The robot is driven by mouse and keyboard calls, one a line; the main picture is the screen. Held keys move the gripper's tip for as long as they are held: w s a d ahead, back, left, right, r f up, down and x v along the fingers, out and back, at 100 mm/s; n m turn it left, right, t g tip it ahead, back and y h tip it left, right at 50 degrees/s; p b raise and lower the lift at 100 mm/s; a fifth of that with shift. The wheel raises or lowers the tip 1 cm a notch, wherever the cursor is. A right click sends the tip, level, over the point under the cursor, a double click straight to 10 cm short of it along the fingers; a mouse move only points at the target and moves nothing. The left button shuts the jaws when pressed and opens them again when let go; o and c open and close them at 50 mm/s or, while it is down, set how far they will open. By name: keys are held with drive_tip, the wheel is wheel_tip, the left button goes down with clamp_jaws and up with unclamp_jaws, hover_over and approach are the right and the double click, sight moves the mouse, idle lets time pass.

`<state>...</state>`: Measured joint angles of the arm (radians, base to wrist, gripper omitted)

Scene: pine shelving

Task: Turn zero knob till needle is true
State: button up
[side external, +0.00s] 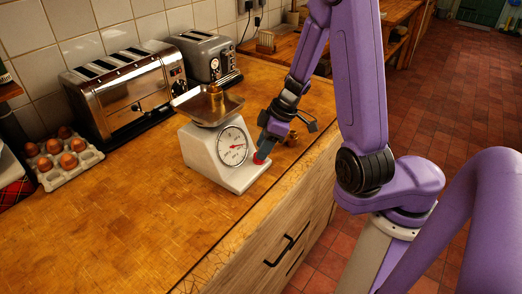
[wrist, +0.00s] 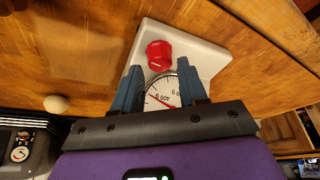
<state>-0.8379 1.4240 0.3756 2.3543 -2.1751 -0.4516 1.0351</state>
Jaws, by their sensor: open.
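A white kitchen scale (side external: 206,157) stands on the wooden counter with a metal pan (side external: 191,104) on top. Its round white dial (side external: 232,146) has a red needle; part of the dial shows in the wrist view (wrist: 158,92), where the fingers and gripper body hide the rest. The red zero knob (wrist: 159,54) sits on the scale's pale base below the dial. It shows partly in the side view (side external: 257,160). My gripper (wrist: 159,66) is open, its blue-grey fingers on either side of the dial and pointing towards the knob. Contact with the knob cannot be told.
A brass weight (side external: 214,92) stands in the pan. Small brass pieces (side external: 291,139) stand on the counter beside my gripper. Two toasters (side external: 128,92) (side external: 209,54) stand behind, and an egg tray (side external: 62,158) is at left. The counter in front of the eggs is clear.

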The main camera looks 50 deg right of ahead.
drive_tip(key=shift+x, duration=1.1)
drive_tip(key=shift+c, duration=0.2)
drive_tip(key=c, duration=0.7)
drive_tip(key=n, duration=0.2)
drive_tip(key=n+g+y, duration=0.1)
drive_tip(key=n, duration=0.2)
drive_tip(key=shift+d+g, duration=0.15)
drive_tip(key=shift+g, duration=0.15)
drive_tip(key=shift+w+n+g+y, duration=0.15)
drive_tip(key=shift+n+g, duration=0.3)
drive_tip(key=shift+n, duration=0.75)
drive_tip(key=shift+n+g+y, duration=0.25)
drive_tip(key=shift+n+g, duration=0.2)
drive_tip(key=shift+n, duration=0.75)
